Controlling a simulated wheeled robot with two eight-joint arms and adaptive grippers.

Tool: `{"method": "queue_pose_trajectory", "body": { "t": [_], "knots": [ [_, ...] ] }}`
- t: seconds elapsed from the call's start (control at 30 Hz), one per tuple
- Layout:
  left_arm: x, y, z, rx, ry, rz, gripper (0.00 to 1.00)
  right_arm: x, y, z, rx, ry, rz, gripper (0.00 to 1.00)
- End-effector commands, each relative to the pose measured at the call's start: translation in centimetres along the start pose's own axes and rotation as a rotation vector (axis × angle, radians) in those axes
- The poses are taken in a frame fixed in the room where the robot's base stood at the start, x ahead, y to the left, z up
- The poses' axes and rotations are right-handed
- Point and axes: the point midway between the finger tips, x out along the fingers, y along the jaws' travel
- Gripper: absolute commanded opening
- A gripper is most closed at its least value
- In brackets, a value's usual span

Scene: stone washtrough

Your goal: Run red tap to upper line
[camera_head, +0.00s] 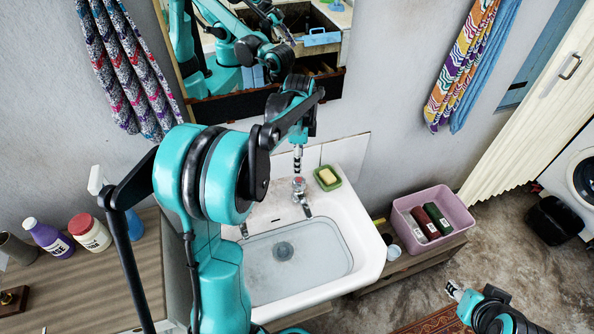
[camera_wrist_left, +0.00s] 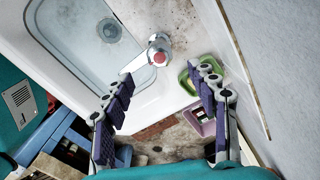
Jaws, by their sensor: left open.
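The tap (camera_head: 299,187) stands at the back of the white washtrough (camera_head: 369,253), its spout pointing over the basin. In the left wrist view the tap (camera_wrist_left: 157,50) shows a round red top. No stream shows at its spout. The basin has a drain (camera_head: 284,251); I cannot make out a fill line or tell whether water lies in it. My left gripper (camera_head: 297,160) is above and behind the tap. Its open fingers (camera_wrist_left: 160,93) are apart and empty, with the tap ahead of them. My right gripper (camera_head: 454,290) is low at right, away from the trough; its jaw state is unclear.
A green dish with yellow soap (camera_head: 328,177) sits on the trough's back right corner. A pink crate (camera_head: 457,208) with bottles stands at right. Bottles, including a red-capped tub (camera_head: 90,233), stand on the left counter. A mirror (camera_head: 330,85) and towels hang on the wall.

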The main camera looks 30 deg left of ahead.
Motion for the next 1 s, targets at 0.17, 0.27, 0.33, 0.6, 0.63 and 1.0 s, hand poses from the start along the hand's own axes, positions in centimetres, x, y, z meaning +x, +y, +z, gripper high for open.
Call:
{"method": "queue_pose_trajectory", "body": {
  "t": [0.17,0.27,0.33,0.6,0.63,1.0],
  "knots": [
    [-2.3,0.0,0.0,0.0,0.0,0.0,0.59,0.0,0.0,0.0,0.0,0.0,0.0,0.4],
    [-2.8,0.0,0.0,0.0,0.0,0.0,0.59,0.0,0.0,0.0,0.0,0.0,0.0,0.4],
    [-2.9,0.0,0.0,0.0,0.0,0.0,0.59,0.0,0.0,0.0,0.0,0.0,0.0,0.4],
    [-2.8,0.0,0.0,0.0,0.0,0.0,0.59,-0.1,-0.5,0.0,-0.004,0.0,0.004,0.4],
    [-2.8,0.0,0.0,0.0,0.0,0.0,0.59,-0.1,-0.5,0.0,-0.004,0.0,0.004,0.4],
    [-2.8,0.0,0.0,0.0,0.0,0.0,0.59,-0.1,-0.4,0.0,-0.003,0.0,0.004,0.4]
  ]
}}
